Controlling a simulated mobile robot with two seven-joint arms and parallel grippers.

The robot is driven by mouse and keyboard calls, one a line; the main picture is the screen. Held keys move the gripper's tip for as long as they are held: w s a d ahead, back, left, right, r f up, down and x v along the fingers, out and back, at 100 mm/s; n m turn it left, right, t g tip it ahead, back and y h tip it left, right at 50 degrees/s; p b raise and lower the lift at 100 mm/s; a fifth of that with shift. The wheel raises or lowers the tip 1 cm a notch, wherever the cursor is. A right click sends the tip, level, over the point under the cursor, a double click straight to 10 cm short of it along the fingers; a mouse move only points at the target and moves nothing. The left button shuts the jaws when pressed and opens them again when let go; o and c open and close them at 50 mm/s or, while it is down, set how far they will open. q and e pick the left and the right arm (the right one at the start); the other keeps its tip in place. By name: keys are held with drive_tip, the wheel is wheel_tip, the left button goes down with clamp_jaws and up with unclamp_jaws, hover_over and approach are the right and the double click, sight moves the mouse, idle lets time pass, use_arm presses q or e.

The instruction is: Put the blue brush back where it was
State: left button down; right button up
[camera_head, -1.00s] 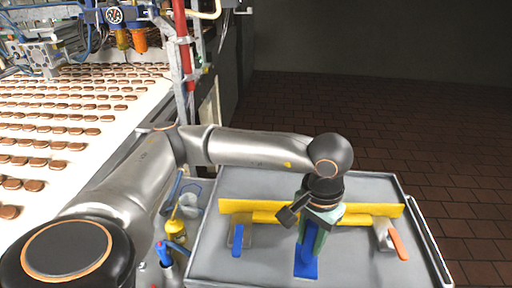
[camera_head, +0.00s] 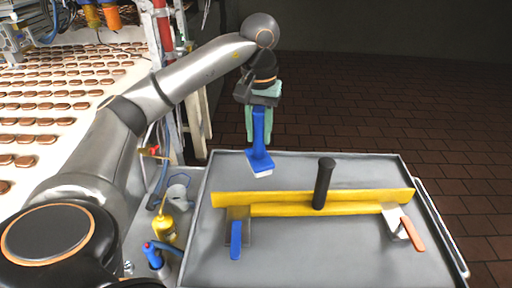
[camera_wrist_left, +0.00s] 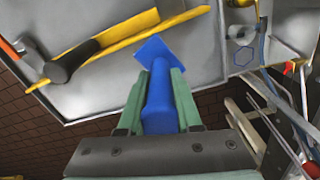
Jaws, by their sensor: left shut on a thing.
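The blue brush (camera_head: 260,140) hangs below my left gripper (camera_head: 262,118), with its handle up between the green fingers and its head with pale bristles down. The left gripper is shut on the handle. In the head view the brush appears over the far left part of the grey tray (camera_head: 290,270), behind the yellow bar. In the left wrist view the brush (camera_wrist_left: 158,92) sits between the green fingers (camera_wrist_left: 158,105), with its flat head pointing away from the gripper. My right gripper is not in view.
A yellow bar (camera_head: 360,203) with a black handle (camera_head: 323,180) lies across the tray. A blue-handled scraper (camera_head: 236,238) and an orange-handled scraper (camera_head: 413,233) lie near its ends. A yellow bottle (camera_head: 163,228) and a blue-topped bottle (camera_head: 153,254) stand left of the tray. The tray's front middle is clear.

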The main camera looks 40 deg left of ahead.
use_arm(q)
drive_tip(key=w+a+f, duration=0.5)
drive_tip(key=f, duration=0.5)
drive_tip(key=shift+a, duration=0.3)
drive_tip(key=shift+f, duration=0.2)
drive_tip(key=c, duration=0.6)
unclamp_jaws()
wheel_tip(320, 180, up, 12)
drive_tip(key=p, duration=0.1)
drive_tip(key=shift+r, duration=0.15)
